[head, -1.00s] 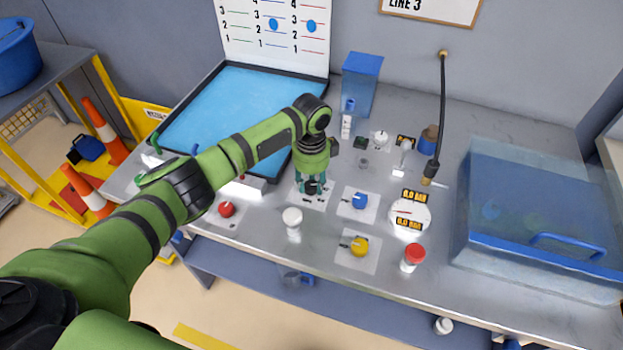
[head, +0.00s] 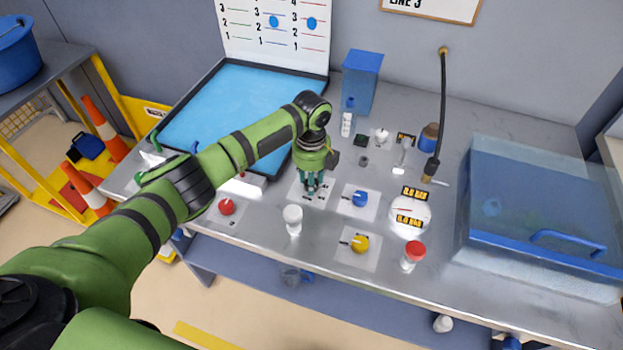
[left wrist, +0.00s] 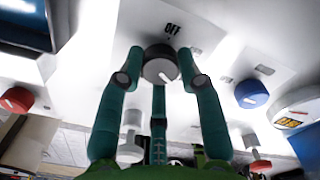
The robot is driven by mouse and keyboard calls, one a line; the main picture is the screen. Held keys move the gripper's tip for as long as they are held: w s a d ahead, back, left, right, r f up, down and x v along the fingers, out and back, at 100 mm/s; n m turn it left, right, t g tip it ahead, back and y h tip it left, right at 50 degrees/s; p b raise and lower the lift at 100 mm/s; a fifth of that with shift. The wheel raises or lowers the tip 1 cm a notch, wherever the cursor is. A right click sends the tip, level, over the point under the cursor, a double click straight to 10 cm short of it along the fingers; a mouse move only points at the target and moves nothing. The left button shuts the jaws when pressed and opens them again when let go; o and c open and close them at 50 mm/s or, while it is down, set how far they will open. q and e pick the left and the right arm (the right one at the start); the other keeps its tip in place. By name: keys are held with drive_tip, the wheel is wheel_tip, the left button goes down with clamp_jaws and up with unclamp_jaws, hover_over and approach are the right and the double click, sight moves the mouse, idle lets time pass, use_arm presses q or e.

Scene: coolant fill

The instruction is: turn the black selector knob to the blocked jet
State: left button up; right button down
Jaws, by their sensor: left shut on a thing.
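The black selector knob (left wrist: 160,65) shows in the left wrist view between my gripper fingers, on a white plate with an "OFF" label (left wrist: 172,29) beyond it. A pale pointer mark on the knob runs toward the lower right, away from OFF. My left gripper (head: 314,186) points down over this plate in the head view and is shut on the knob, its green fingers around it. The fingers hide most of the knob in the head view. The other labels around the knob are too small to read. My right gripper is not in view.
Red (head: 227,207), blue (head: 360,199) and yellow (head: 359,244) knobs sit close by. A white-capped post (head: 292,219), a red-capped bottle (head: 412,256) and a round gauge (head: 411,216) stand near. A blue tank (head: 540,215) is at the right.

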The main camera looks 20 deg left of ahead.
use_arm(q)
drive_tip(key=m+b, duration=0.1)
drive_tip(key=m, duration=0.5)
drive_tip(key=m+b, duration=0.1)
drive_tip(key=m, duration=0.4)
drive_tip(key=shift+w+m, duration=0.1)
drive_tip(key=shift+m, duration=0.3)
drive_tip(key=shift+r, duration=0.1)
drive_tip(key=o, duration=1.1)
drive_tip(key=shift+o, duration=0.2)
wheel_tip(320, 180, up, 12)
